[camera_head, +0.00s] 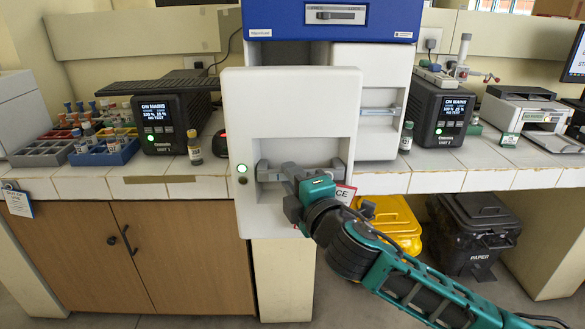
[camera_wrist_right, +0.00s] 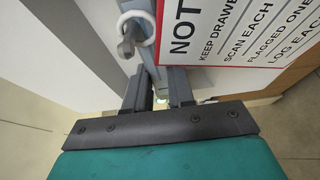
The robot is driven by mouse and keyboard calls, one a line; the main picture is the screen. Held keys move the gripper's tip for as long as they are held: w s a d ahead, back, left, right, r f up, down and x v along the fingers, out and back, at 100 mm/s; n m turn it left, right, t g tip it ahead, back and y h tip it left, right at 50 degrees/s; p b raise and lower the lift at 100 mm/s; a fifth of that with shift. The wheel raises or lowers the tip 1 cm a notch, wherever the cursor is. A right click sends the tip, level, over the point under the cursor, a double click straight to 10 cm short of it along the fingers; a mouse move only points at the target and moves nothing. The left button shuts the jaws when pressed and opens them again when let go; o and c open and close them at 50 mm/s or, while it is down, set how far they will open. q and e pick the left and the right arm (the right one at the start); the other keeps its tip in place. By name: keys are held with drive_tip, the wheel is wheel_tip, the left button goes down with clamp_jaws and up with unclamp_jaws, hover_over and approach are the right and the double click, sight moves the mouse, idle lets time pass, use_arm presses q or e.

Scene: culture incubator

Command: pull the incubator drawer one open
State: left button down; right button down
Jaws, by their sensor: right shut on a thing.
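The incubator (camera_head: 333,15) stands on the counter with a blue top. Its left white drawer (camera_head: 290,105) juts out toward me, past the counter's front edge. A grey bar handle (camera_head: 265,172) crosses the drawer front, with a green light beside it. My right gripper (camera_head: 296,184) is shut on this handle; the wrist view (camera_wrist_right: 158,92) shows its two fingers on either side of the grey bar. A sign with red and white areas (camera_wrist_right: 240,32) hangs by a ring next to the fingers. The right drawer (camera_head: 373,75) sits further back. My left gripper is out of view.
Two dark display units (camera_head: 172,122) and (camera_head: 440,110) flank the incubator. Small vials (camera_head: 194,148) and (camera_head: 406,137) stand near it. Vial racks (camera_head: 103,150) are at left, a printer (camera_head: 525,108) at right. Yellow (camera_head: 395,222) and black (camera_head: 474,232) bins stand below.

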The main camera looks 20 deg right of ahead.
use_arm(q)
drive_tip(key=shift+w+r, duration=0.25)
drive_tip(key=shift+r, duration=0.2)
use_arm(e)
drive_tip(key=shift+s+a, duration=0.25)
drive_tip(key=shift+s, duration=0.45)
drive_tip(key=c, duration=1)
unclamp_jaws()
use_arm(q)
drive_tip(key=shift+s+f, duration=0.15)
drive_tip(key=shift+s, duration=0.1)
use_arm(e)
drive_tip(key=shift+o, duration=0.2)
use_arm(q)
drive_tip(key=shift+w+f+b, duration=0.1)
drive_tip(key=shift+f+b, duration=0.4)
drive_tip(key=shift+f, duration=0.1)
use_arm(e)
drive_tip(key=s+d, duration=0.1)
drive_tip(key=s, duration=1.2)
drive_tip(key=shift+d, duration=0.25)
drive_tip(key=shift+w+f, duration=0.1)
